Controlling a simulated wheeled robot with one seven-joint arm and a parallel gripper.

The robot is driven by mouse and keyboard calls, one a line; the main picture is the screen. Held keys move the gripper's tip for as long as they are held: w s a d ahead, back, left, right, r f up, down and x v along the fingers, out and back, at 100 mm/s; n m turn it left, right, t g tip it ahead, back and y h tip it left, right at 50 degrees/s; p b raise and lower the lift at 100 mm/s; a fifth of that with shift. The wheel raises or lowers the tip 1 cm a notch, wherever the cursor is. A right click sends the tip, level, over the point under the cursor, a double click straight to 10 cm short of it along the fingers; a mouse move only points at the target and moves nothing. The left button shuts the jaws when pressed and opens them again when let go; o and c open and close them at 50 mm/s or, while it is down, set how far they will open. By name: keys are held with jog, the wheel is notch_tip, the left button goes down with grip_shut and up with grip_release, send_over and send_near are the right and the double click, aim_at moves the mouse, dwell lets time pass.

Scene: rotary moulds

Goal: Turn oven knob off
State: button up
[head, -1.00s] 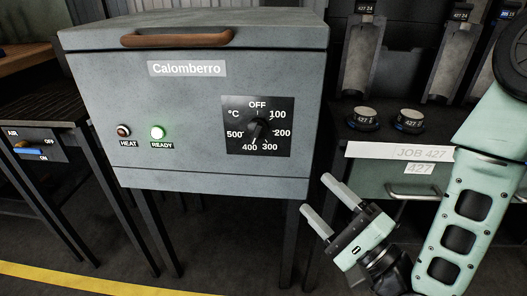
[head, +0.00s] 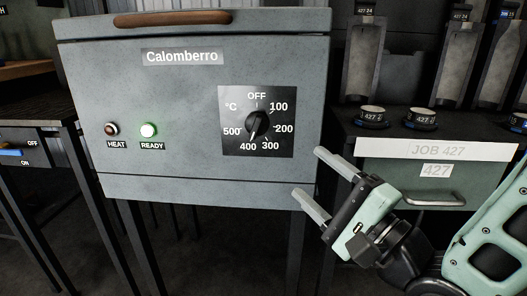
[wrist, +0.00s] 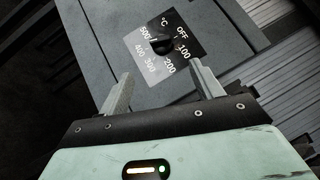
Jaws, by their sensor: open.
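The oven (head: 190,105) is a grey box labelled Calomberro. Its black knob (head: 257,124) sits on a black dial plate (head: 228,148) marked OFF at the top and 100 to 500 around it. The knob points down and slightly left, towards 400. My gripper (head: 308,172) is open and empty, below and right of the dial, apart from the knob. In the wrist view the knob (wrist: 163,44) shows ahead of the fingers, roughly between them in the picture.
A wooden handle (head: 173,18) is on the oven's lid. A bench with a JOB 427 drawer (head: 375,178) and several small round moulds stands close on the right.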

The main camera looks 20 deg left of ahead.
aim_at(263, 134)
jog(key=b+x, duration=0.2)
jog(key=x, duration=1.2)
jog(key=shift+r, duration=0.1)
jog(key=c, duration=1)
